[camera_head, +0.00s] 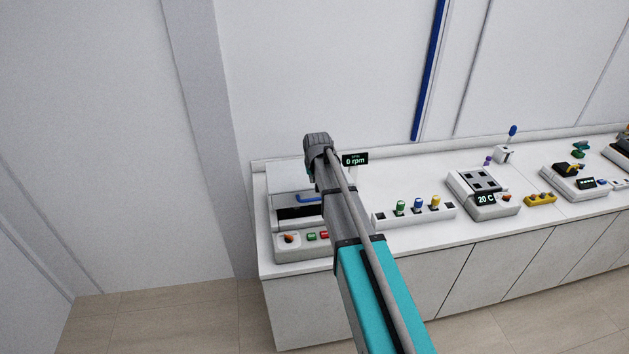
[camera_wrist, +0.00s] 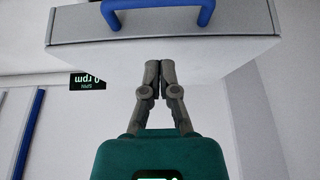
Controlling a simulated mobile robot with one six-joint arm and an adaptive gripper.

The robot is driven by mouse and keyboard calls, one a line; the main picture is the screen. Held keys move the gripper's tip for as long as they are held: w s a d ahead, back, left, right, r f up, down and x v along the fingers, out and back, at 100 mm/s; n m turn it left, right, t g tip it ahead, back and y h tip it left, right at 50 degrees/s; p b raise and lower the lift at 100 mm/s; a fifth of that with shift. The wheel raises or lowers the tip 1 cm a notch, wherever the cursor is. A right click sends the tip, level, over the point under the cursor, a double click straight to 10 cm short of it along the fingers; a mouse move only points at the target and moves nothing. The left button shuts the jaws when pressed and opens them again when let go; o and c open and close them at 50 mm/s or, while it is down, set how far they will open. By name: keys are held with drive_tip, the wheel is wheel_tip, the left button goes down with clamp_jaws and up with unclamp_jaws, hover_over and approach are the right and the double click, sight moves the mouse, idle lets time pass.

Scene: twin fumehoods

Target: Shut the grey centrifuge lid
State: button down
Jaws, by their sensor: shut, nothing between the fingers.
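The centrifuge (camera_head: 288,243) stands at the left end of the bench, partly hidden by my arm. Its grey lid (camera_head: 290,181) has a blue handle (camera_head: 310,198) along the front edge. A dark gap shows below that edge, so the lid stands open. In the wrist view the lid's grey edge (camera_wrist: 225,27) and blue handle (camera_wrist: 160,5) are at the top, with a broad pale face below. My gripper (camera_wrist: 160,64) is shut and empty, its fingertips in front of that pale face; I cannot tell whether they touch. In the head view the fingers are hidden.
A 0 rpm display (camera_head: 355,160) is beside my wrist. Right of the centrifuge are a rack (camera_head: 390,220) with coloured-capped tubes, a 20 C heating block (camera_head: 484,209) and a yellow rack (camera_head: 540,199). A wall stands behind the bench.

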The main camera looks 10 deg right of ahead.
drive_tip(key=shift+s+f+b, duration=0.2)
drive_tip(key=shift+f+b, duration=0.55)
drive_tip(key=shift+f, duration=0.1)
drive_tip(key=shift+s+f+b, duration=0.25)
drive_tip(key=shift+f+b, duration=0.5)
drive_tip(key=shift+f, duration=0.05)
drive_tip(key=shift+s+f+b, duration=0.2)
drive_tip(key=shift+f+b, duration=0.55)
drive_tip(key=shift+f, duration=0.1)
